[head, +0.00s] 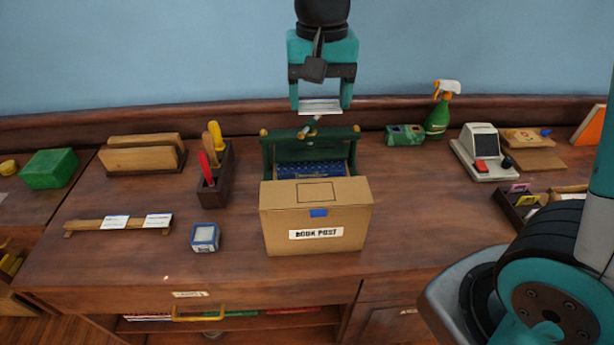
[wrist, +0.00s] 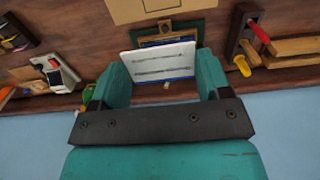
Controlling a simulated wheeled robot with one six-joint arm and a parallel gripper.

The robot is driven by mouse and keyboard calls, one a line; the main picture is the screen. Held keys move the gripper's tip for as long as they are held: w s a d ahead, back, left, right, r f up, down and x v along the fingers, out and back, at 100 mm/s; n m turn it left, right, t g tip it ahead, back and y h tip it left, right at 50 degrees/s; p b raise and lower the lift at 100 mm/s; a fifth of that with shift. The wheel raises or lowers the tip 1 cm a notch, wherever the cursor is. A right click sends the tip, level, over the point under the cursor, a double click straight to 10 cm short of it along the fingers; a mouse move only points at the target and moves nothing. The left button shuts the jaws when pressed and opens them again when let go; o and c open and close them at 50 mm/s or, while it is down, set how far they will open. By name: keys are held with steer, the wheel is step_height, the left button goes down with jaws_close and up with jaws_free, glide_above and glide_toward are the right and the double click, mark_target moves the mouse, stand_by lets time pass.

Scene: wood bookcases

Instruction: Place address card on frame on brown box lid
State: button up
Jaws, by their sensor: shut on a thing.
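The white address card (head: 320,106) is held between the fingers of my gripper (head: 320,98), above and behind the box in the head view. In the wrist view the card (wrist: 160,62) shows grey lines of writing and spans between the two teal fingers of my gripper (wrist: 163,76). The lid also shows at the top of the wrist view (wrist: 135,11). The card is apart from the lid.
A green stand (head: 312,147) with a blue patterned item is right behind the box. A wooden rack (head: 85,226) with two white cards, a blue tin (head: 205,238) and a tool holder (head: 222,178) are left. A spray bottle (head: 440,118) and card machine (head: 481,155) are right.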

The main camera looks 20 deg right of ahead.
mark_target(316, 192)
step_height(316, 192, down, 20)
steer(key=shift+w+r+p, duration=0.1)
steer(key=shift+p, duration=1.1)
steer(key=shift+f, duration=0.2)
steer(key=o, duration=0.9)
steer(key=shift+r, duration=0.1)
step_height(316, 192, up, 12)
steer(key=b, duration=0.2)
steer(key=s+a+r+n+y, duration=0.1)
steer(key=s+r+n, duration=0.2)
steer(key=s, duration=0.3)
steer(key=s+a+r+n+y, duration=0.1)
steer(key=s+a+r+n, duration=0.1)
steer(key=s+n, duration=0.2)
steer(key=s+a+r+n+y, duration=0.1)
steer(key=s+r+n+y, duration=0.1)
steer(key=s, duration=0.6)
steer(key=shift+s+a+r+n, duration=0.15)
steer(key=shift+a+r+n, duration=0.05)
steer(key=shift+r+n, duration=0.25)
steer(key=shift+s+a+r+n, duration=0.15)
steer(key=shift+a+r+n, duration=0.05)
steer(key=shift+r+n, duration=0.2)
